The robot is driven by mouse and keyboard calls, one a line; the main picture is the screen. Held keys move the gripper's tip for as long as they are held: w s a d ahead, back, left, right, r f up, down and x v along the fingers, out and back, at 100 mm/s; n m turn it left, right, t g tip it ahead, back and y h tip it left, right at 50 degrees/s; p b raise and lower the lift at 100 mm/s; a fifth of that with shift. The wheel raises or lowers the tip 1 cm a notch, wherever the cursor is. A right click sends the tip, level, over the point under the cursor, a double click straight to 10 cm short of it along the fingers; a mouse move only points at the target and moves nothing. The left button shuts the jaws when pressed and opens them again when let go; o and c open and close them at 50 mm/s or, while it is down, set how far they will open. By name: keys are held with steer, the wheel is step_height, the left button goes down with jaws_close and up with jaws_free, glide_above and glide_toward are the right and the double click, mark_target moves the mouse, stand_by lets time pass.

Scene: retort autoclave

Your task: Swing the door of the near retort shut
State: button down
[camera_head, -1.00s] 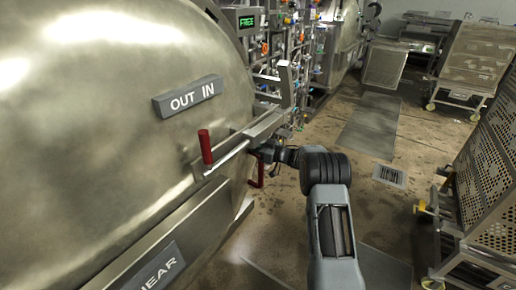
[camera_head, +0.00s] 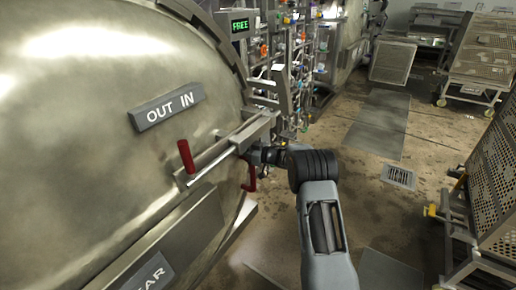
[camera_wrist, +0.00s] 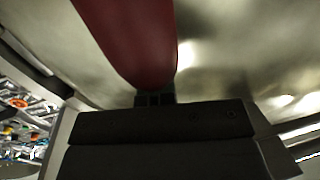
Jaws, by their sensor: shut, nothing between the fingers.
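The near retort's domed steel door (camera_head: 90,130) fills the left of the head view, with an "OUT IN" plate and a partly cut-off "NEAR" plate (camera_head: 148,276). I cannot tell how wide its gap is. A red upright grip (camera_head: 186,156) stands on a steel bar (camera_head: 225,150) across the door. A second red handle (camera_head: 250,174) hangs at the bar's far end, beside my wrist. My gripper (camera_wrist: 154,99) is shut, its small dark fingertips at the lower end of a red handle (camera_wrist: 130,40) in the wrist view. Contact is unclear.
Piping and valves (camera_head: 290,60) with a green "FREE" display (camera_head: 240,25) stand behind the door. Perforated crates on a trolley (camera_head: 490,190) stand at the right. Bare floor (camera_head: 350,200) lies between. Another retort (camera_head: 345,45) is farther back.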

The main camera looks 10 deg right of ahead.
steer(key=shift+w+a+r, duration=0.2)
steer(key=shift+a+r, duration=0.35)
steer(key=shift+r, duration=0.2)
steer(key=shift+s+d+f+p, duration=0.3)
steer(key=shift+s+f+p, duration=0.05)
steer(key=shift+p, duration=0.1)
steer(key=f+v, duration=0.1)
steer(key=v, duration=1.3)
steer(key=w+d+f+m+t+h, duration=0.25)
steer(key=d+f+m+h, duration=0.3)
steer(key=d+h, duration=0.35)
steer(key=s+d+r+m+g+h, duration=0.1)
steer(key=s+d+m+g+h, duration=0.1)
steer(key=s+m+g+h, duration=0.45)
steer(key=s+a+r+g+p, duration=0.1)
steer(key=s+a+r, duration=0.4)
steer(key=s+a, duration=0.2)
steer(key=s+a+r+n+g+y+p, duration=0.1)
steer(key=s+a+r, duration=0.4)
steer(key=s, duration=0.6)
steer(key=s+a+r+g+p, duration=0.1)
steer(key=s+a+r, duration=0.3)
steer(key=s+a, duration=0.5)
steer(key=shift+a+r+n+y, duration=0.35)
steer(key=shift+r+n, duration=0.05)
